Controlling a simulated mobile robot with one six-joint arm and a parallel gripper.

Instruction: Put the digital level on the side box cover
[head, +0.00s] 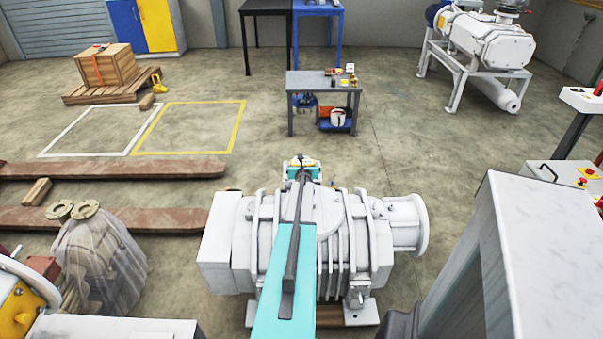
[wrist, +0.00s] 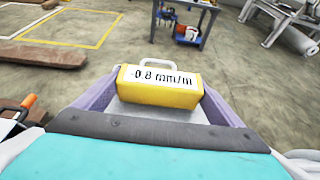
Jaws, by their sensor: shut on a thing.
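The digital level is a yellow block with a white display reading -0.8 mm/m and a pale handle; it sits between the purple fingers of my gripper (wrist: 162,100) in the wrist view (wrist: 158,92). My gripper is shut on it. In the head view my gripper (head: 302,172) is beyond the large white pump (head: 330,228), largely behind my cyan arm, and only a small part of the level shows there. A white box-like end (head: 218,245) forms the pump's left side; I cannot tell for certain whether it is the side box cover.
A grey workbench (head: 322,82) with small items stands beyond my gripper. Brown beams (head: 110,170) lie on the floor at left, near a wrapped load (head: 100,260). A large grey-white block (head: 510,250) fills the right foreground. The floor between pump and workbench is mostly clear.

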